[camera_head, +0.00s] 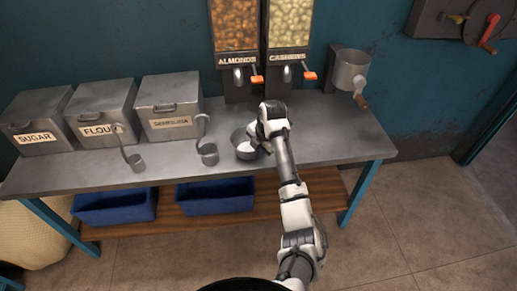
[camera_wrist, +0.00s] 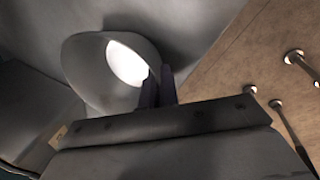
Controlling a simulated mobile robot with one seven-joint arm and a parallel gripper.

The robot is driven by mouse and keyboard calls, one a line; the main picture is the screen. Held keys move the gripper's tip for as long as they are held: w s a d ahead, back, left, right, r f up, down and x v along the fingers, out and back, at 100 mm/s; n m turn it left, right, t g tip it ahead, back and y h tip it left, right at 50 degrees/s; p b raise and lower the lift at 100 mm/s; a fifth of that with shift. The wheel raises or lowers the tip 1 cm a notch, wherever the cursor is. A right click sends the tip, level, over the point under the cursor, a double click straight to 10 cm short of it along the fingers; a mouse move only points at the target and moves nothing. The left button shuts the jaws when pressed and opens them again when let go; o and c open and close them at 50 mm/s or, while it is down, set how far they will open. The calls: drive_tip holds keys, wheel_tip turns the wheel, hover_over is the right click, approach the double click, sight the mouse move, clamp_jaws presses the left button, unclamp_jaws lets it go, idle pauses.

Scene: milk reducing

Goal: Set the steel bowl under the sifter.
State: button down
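In the wrist view the bowl (camera_wrist: 85,75) lies just ahead of my gripper. My gripper (camera_wrist: 158,88) has its two dark fingers close together at the bowl's rim, and they look shut on it. In the head view my gripper (camera_head: 262,147) is at the bowl's right side. The sifter (camera_head: 350,70), a steel drum with a crank handle, is mounted at the wall, at the table's right back end.
Almond (camera_head: 236,25) and cashew (camera_head: 290,22) dispensers stand behind the bowl. Sugar (camera_head: 38,125), flour (camera_head: 100,108) and semolina (camera_head: 170,105) bins line the left. The table's right part (camera_head: 335,130) is clear.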

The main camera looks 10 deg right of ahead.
drive_tip(key=shift+f, duration=0.25)
drive_tip(key=c, duration=1.7)
unclamp_jaws()
drive_tip(key=shift+r, duration=0.1)
